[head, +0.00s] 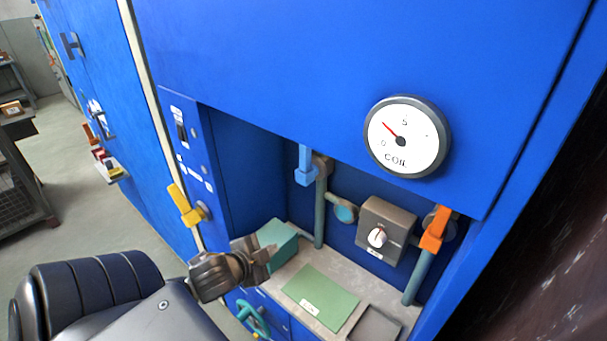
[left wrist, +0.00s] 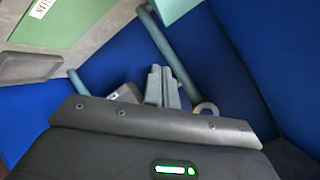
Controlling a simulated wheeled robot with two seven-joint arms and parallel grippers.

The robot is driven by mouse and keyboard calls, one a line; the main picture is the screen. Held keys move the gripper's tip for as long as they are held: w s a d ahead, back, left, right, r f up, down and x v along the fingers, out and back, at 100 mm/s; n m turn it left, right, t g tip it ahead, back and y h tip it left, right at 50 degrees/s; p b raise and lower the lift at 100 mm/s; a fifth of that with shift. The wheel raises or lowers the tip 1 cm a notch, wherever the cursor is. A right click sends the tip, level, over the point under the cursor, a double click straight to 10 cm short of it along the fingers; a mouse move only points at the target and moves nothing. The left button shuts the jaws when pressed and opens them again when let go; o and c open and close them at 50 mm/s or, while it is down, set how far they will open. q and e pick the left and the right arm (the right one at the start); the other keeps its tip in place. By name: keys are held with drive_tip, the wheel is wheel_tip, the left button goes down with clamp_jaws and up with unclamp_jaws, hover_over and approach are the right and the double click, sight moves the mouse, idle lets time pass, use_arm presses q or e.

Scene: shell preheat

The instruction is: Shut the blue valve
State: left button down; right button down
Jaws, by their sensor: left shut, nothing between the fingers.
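The blue valve (head: 305,166) is a light blue lever at the top of the left grey-green pipe, in the recess of the blue cabinet. Its lever stands roughly upright in the head view, beside a round grey fitting. My left gripper (head: 268,254) is shut and empty, below and to the left of the valve and apart from it, in front of a teal box. In the left wrist view its closed grey fingers (left wrist: 162,86) point into the recess. I cannot make out the blue lever there. My right gripper is not in view.
An orange valve lever (head: 435,229) is on the right pipe, and a yellow lever (head: 186,205) is on the cabinet's left front. The teal box (head: 279,240) and a green sheet (head: 321,297) are on the shelf. A knob box (head: 387,228) and a gauge (head: 405,136) are at right.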

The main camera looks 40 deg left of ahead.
use_arm(q)
drive_tip(key=w+a+r+m+t+h, duration=0.1)
drive_tip(key=w+r+m+t, duration=0.15)
drive_tip(key=r, duration=0.35)
drive_tip(key=w+a+r+m+t+h, duration=0.1)
drive_tip(key=r+m+t+h, duration=0.1)
drive_tip(key=r+m, duration=0.3)
drive_tip(key=m+h, duration=0.5)
drive_tip(key=m, duration=0.1)
approach(305, 159)
drive_tip(key=s+d, duration=0.2)
drive_tip(key=d, duration=0.3)
drive_tip(key=shift+w+d+r+t, duration=0.1)
drive_tip(key=shift+w+r+t, duration=0.05)
drive_tip(key=shift+r+t, duration=0.15)
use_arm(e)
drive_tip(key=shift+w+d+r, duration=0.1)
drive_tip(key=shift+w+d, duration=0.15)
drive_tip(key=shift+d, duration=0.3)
use_arm(q)
drive_tip(key=shift+f, duration=0.1)
